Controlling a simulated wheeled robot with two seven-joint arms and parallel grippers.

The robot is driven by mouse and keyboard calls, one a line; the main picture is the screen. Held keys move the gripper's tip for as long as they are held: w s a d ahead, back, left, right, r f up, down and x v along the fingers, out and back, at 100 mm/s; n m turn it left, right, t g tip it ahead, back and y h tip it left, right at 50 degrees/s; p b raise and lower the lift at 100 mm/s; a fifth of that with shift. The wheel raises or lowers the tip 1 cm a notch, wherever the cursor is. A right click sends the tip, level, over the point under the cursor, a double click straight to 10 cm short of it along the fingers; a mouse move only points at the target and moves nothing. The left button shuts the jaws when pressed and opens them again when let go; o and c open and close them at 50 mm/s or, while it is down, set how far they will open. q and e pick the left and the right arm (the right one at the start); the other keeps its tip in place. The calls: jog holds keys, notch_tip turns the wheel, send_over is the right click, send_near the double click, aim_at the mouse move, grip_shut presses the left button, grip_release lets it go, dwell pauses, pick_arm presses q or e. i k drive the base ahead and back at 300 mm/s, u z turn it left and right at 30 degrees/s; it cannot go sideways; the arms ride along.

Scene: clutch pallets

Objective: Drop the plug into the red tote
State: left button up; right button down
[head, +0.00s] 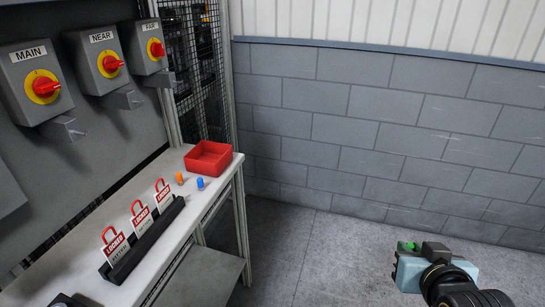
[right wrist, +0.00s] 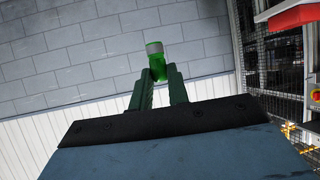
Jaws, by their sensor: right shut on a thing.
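A green plug (right wrist: 155,54) with a pale band sits between the fingertips of my right gripper (right wrist: 159,76), which is shut on it. In the head view my right gripper (head: 405,249) is at the lower right, over open floor, and a bit of the green plug (head: 408,245) shows at its tip. The red tote (head: 209,158) stands on the far end of the bench, well to the left of the gripper. The red tote looks empty from here. In the right wrist view a red shape shows at the upper right.
The white bench (head: 150,235) holds an orange plug (head: 180,178), a blue plug (head: 200,183) and a black rack (head: 146,237) with red "LOCKED" tags. Switch boxes MAIN (head: 24,62), NEAR (head: 90,58) and FAR (head: 143,36) hang above. Between bench and gripper is clear floor.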

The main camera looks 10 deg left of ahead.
aim_at(209, 158)
jog(key=z, duration=0.25)
jog(key=i, duration=1.5)
jog(key=u, duration=2.1)
